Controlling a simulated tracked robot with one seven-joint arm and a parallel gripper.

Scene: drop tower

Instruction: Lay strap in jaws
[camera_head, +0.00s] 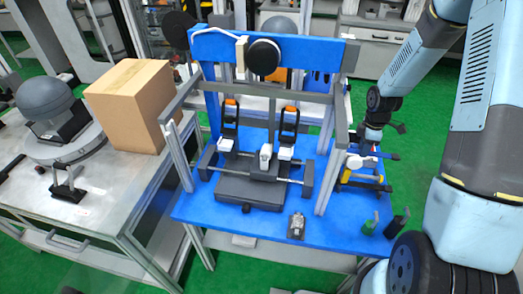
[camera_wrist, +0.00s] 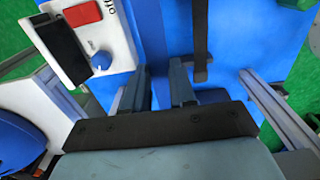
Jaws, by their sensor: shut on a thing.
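My gripper (camera_wrist: 161,68) reaches down over blue surfaces in the wrist view. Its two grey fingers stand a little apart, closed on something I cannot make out. A dark strap (camera_wrist: 201,40) hangs to the right of the fingers, its lower end near the right finger. In the head view a dark strip (camera_head: 272,112) hangs from the tower's top beam. What look like jaws are white and grey blocks (camera_head: 266,155) on the grey carriage rails, below two orange-and-black upright pieces. The wrist end of my arm is by the tower's right upright; its fingers are unclear there.
A white box (camera_wrist: 95,45) with a red panel and blue knob stands close left of the fingers. Metal uprights (camera_head: 330,150) frame the blue table (camera_head: 335,225). A small dark-grey object (camera_head: 296,225) lies at its front. A cardboard box (camera_head: 130,105) stands on the left bench.

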